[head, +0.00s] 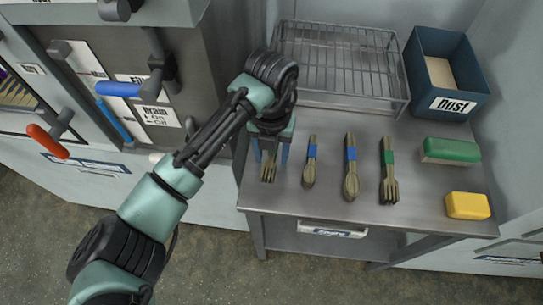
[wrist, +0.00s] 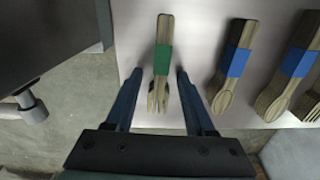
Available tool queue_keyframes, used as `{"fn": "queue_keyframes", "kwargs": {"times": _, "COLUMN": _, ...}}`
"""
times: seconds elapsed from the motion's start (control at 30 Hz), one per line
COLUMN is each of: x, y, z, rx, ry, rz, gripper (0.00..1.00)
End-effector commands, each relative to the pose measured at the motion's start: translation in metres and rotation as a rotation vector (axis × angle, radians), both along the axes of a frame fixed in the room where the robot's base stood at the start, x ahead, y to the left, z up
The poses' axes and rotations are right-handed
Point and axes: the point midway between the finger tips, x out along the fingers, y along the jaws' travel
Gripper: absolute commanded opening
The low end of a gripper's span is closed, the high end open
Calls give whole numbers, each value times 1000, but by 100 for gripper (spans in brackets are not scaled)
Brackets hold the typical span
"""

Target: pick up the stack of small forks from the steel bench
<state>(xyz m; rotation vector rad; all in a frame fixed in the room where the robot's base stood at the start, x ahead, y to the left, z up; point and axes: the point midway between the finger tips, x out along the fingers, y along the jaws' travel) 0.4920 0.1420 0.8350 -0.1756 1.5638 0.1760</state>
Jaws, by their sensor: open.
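The stack of small forks (wrist: 162,60), wooden with a green band, lies at the left end of the steel bench (head: 345,205). In the head view only its tine end (head: 268,175) shows clearly below my gripper (head: 270,162), and the rest is hidden by it. In the wrist view my gripper (wrist: 158,74) is open, with one blue finger on each side of the stack. Gaps show between the fingers and the forks. I cannot tell how far the fingertips are above the bench top.
To the right lie two blue-banded spoon stacks (head: 310,165) (head: 351,172) and a larger green-banded fork stack (head: 389,175). A wire rack (head: 340,60), a blue Dust bin (head: 425,65), a green block (head: 450,151) and a yellow block (head: 467,206) stand around. A machine with levers (head: 130,90) is at left.

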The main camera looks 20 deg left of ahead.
Motion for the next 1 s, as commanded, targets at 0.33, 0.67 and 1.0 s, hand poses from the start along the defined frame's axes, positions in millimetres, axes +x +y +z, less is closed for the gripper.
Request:
{"fn": "queue_keyframes", "kwargs": {"times": 0.33, "x": 0, "y": 0, "z": 0, "rx": 0, "ry": 0, "rz": 1, "gripper": 8}}
{"fn": "queue_keyframes", "kwargs": {"times": 0.67, "x": 0, "y": 0, "z": 1, "rx": 0, "ry": -1, "rz": 1, "gripper": 0}}
{"fn": "queue_keyframes", "kwargs": {"times": 1.0, "x": 1, "y": 0, "z": 28, "rx": 1, "ry": -4, "rz": 0, "gripper": 0}}
